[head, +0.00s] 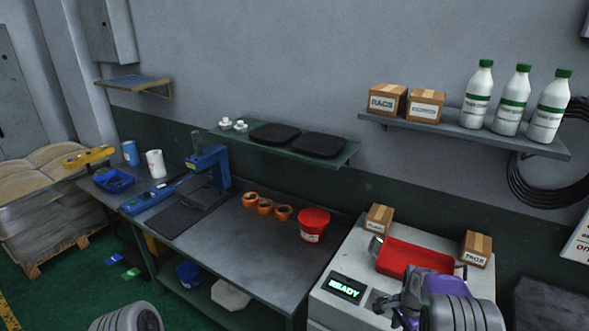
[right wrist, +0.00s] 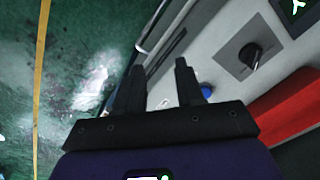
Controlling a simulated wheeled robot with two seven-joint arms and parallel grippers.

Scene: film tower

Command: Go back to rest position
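My right gripper (head: 388,309) is at the bottom right of the head view, in front of the white machine with the red tray. In the right wrist view its two dark fingers (right wrist: 160,85) stand apart with nothing between them, so it is open and empty. A grey rounded part of my left arm shows at the bottom left of the head view. My left gripper itself is out of the picture.
The white machine (head: 326,307) has a lit READY screen (head: 345,287), a red tray (head: 418,257) and small boxes on top. The dark workbench (head: 235,250) holds a red tub (head: 314,224) and orange rings (head: 265,206). Green floor (head: 95,300) is open at the lower left.

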